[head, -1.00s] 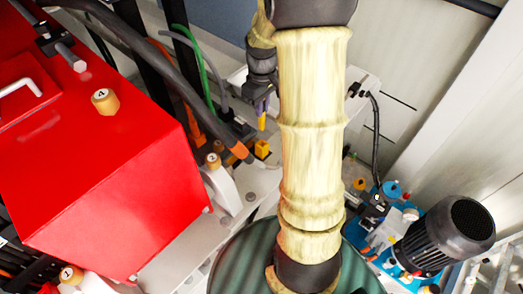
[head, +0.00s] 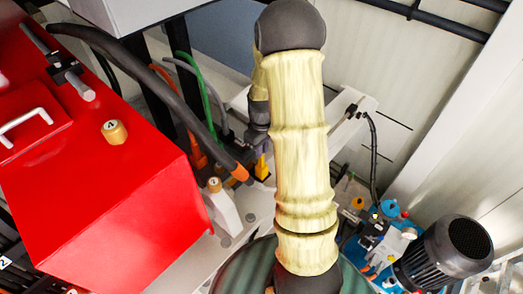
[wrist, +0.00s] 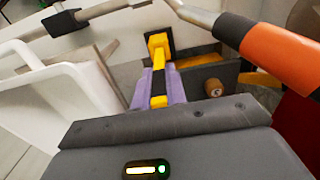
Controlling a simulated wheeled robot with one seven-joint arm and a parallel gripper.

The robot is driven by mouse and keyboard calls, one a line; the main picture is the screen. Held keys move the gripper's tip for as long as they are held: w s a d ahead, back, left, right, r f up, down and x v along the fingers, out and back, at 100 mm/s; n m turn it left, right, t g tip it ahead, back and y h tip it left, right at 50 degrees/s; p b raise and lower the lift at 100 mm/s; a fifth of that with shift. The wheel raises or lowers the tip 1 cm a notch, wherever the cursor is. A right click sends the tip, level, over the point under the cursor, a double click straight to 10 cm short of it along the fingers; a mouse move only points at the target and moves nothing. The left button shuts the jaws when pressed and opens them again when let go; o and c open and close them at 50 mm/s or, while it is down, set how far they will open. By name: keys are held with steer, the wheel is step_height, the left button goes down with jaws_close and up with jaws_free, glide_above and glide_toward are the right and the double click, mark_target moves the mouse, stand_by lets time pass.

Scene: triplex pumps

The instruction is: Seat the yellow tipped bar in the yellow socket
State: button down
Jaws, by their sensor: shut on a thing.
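My gripper (wrist: 158,92) has purple fingers closed on the yellow tipped bar (wrist: 158,87), a slim bar with yellow and dark sections. In the wrist view the bar points away from me, toward the yellow socket (wrist: 158,42), a small yellow block in front of a dark part. Bar and socket overlap in this view; I cannot tell whether the bar is inside. In the head view my gripper (head: 257,143) is partly hidden by my arm. The socket (head: 262,172) shows just below it, very close to or touching the bar's tip.
A black hose with an orange end (head: 237,170) lies close left of the socket and also crosses the wrist view's right (wrist: 275,50). A large red box (head: 110,190) fills the left. A labelled tan knob (wrist: 213,87) stands nearby. A blue pump with a black motor (head: 448,250) is at right.

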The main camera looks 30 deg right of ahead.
steer(key=shift+w+f, duration=0.1)
steer(key=shift+f, duration=0.9)
steer(key=shift+f, duration=0.1)
steer(key=shift+f, duration=0.1)
steer(key=c, duration=1.4)
jaws_free()
steer(key=shift+c, duration=0.2)
step_height(320, 180, up, 12)
steer(key=b, duration=0.3)
steer(key=shift+r, duration=0.2)
